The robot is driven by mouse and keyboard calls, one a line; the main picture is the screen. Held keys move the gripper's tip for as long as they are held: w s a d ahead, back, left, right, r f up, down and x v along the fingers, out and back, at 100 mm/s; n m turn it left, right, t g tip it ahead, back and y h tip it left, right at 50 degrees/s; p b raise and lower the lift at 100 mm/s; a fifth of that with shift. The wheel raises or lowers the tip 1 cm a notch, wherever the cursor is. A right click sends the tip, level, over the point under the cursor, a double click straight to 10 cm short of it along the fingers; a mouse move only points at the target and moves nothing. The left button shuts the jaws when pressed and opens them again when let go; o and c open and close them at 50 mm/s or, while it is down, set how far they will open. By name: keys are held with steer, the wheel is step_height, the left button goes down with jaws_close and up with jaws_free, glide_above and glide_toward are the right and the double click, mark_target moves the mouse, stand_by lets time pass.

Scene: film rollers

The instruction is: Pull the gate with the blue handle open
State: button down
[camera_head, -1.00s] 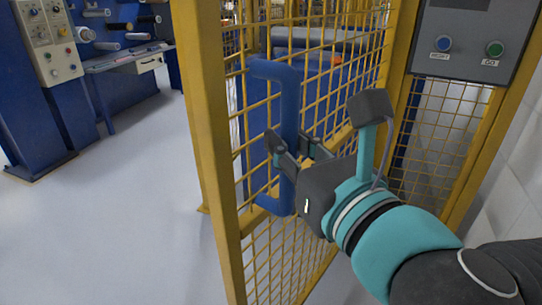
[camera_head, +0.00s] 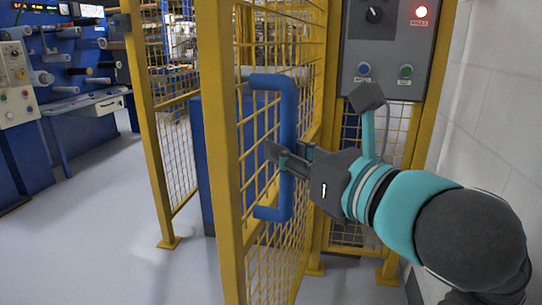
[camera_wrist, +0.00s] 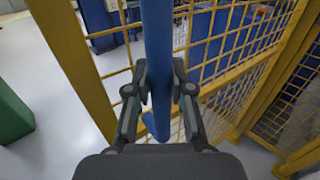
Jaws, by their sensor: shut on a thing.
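The yellow mesh gate (camera_head: 222,150) stands ajar, its free edge apart from the yellow post (camera_head: 148,130) on the left in the head view. The blue handle (camera_head: 288,105) is an upright bar on the gate, bent toward the frame at both ends. My gripper (camera_head: 284,160) is shut on the middle of the handle's bar, reaching in from the right. In the wrist view the handle (camera_wrist: 158,35) runs upright between the two fingers of my gripper (camera_wrist: 159,88). The fingers hide part of the bar.
A grey control box (camera_head: 388,50) with a lit red lamp is on the right, near a white wall (camera_head: 480,100). Blue machines (camera_head: 70,75) stand at the left. Pale floor (camera_head: 110,230) is clear at the left. A green object (camera_wrist: 12,112) shows in the wrist view.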

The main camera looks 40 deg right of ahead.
steer(key=shift+s+d+f, duration=0.2)
steer(key=shift+d+f, duration=0.05)
steer(key=shift+f, duration=0.05)
steer(key=c, duration=1.1)
jaws_free()
steer(key=shift+c, duration=0.2)
steer(key=shift+o, duration=0.7)
steer(key=shift+r, duration=0.1)
steer(key=shift+s, duration=0.1)
